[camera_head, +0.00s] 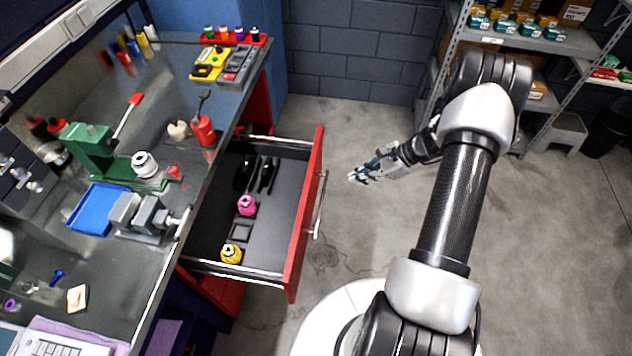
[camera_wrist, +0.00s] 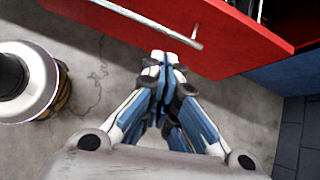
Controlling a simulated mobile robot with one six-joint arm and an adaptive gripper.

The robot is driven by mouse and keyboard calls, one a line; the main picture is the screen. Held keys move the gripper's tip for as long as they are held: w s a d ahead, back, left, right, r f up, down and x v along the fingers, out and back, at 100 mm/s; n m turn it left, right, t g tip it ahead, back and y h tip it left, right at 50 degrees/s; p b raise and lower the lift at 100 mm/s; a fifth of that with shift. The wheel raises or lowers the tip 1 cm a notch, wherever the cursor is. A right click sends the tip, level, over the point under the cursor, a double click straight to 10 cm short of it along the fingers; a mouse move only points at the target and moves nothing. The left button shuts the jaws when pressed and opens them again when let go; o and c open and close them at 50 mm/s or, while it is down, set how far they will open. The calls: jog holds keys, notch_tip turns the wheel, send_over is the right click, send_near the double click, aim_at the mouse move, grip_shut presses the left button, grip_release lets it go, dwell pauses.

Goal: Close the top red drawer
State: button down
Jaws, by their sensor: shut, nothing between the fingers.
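The top red drawer (camera_head: 304,225) stands pulled out from under the workbench, its inside open to view. A silver bar handle (camera_head: 321,205) runs along its front. The red front also shows at the top of the wrist view (camera_wrist: 225,40), with the handle (camera_wrist: 165,28) on it. My gripper (camera_head: 354,179) is to the right of the drawer front, a short gap away from the handle. In the wrist view its fingertips (camera_wrist: 163,57) are together and empty, pointing at the drawer front. I cannot tell from the wrist view whether they touch it.
The drawer holds a pink bottle (camera_head: 247,206), a yellow bottle (camera_head: 231,254) and dark tools. A grey shelf (camera_head: 500,40) stands at the back right.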

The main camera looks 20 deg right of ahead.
notch_tip(320, 180, down, 6)
jog(key=d+m+t, duration=0.1)
jog(key=m, duration=0.1)
jog(key=w+a+r+b+x, duration=0.1)
jog(key=r+b+x, duration=0.1)
jog(key=x, duration=1)
jog(key=shift+w+a+b, duration=0.2)
jog(key=shift+a+b, duration=0.15)
jog(key=shift+a, duration=0.15)
jog(key=shift+f, duration=0.15)
